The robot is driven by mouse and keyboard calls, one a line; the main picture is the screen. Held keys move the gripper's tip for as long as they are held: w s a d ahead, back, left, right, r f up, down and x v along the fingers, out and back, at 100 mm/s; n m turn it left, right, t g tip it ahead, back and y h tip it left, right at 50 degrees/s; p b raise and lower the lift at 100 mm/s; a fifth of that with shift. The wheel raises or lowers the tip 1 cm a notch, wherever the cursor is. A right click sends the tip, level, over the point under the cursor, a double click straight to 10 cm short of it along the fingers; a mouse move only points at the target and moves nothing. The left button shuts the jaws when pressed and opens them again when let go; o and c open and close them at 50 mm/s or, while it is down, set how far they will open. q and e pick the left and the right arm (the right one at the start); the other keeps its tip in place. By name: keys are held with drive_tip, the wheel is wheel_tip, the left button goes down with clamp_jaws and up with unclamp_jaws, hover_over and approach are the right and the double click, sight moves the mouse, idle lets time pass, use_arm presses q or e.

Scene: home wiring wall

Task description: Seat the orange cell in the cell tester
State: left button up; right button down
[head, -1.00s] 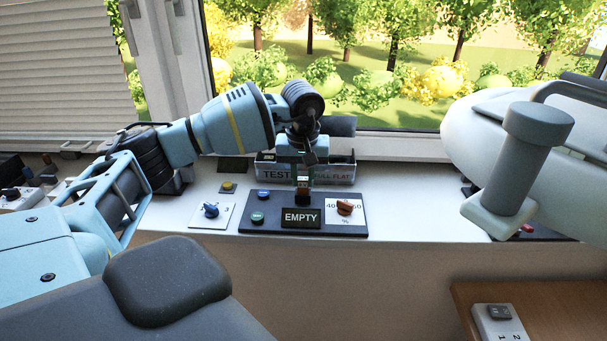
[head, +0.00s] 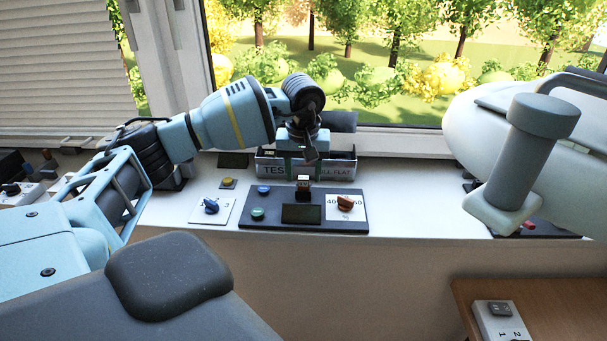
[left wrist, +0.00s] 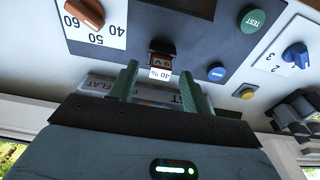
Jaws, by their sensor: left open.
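The cell tester (head: 285,225) is a dark panel on the sill with a dark display (head: 301,214). A small cell (head: 303,183) stands upright in its holder at the panel's back edge. In the left wrist view the cell (left wrist: 160,59) shows a dark brown-orange body marked 9V and a white 40 % label; how deep it sits is unclear. My left gripper (head: 303,163) is above and behind it, fingers down. In the left wrist view its green fingers (left wrist: 159,77) are open, apart on either side of the cell's label end. My right gripper is not in view.
The tester carries an orange dial (head: 345,202), a green button (head: 257,214) and a blue button (head: 263,190). A blue knob plate (head: 211,208) and a yellow button (head: 228,184) are to the left. A labelled tray (head: 337,171) stands behind, against the window.

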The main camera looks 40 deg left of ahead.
sight(303, 191)
use_arm(q)
wheel_tip(303, 191, up, 7)
drive_tip(key=shift+s+d, duration=0.25)
drive_tip(key=shift+s, duration=0.1)
drive_tip(key=shift+f, duration=0.1)
idle(0.6)
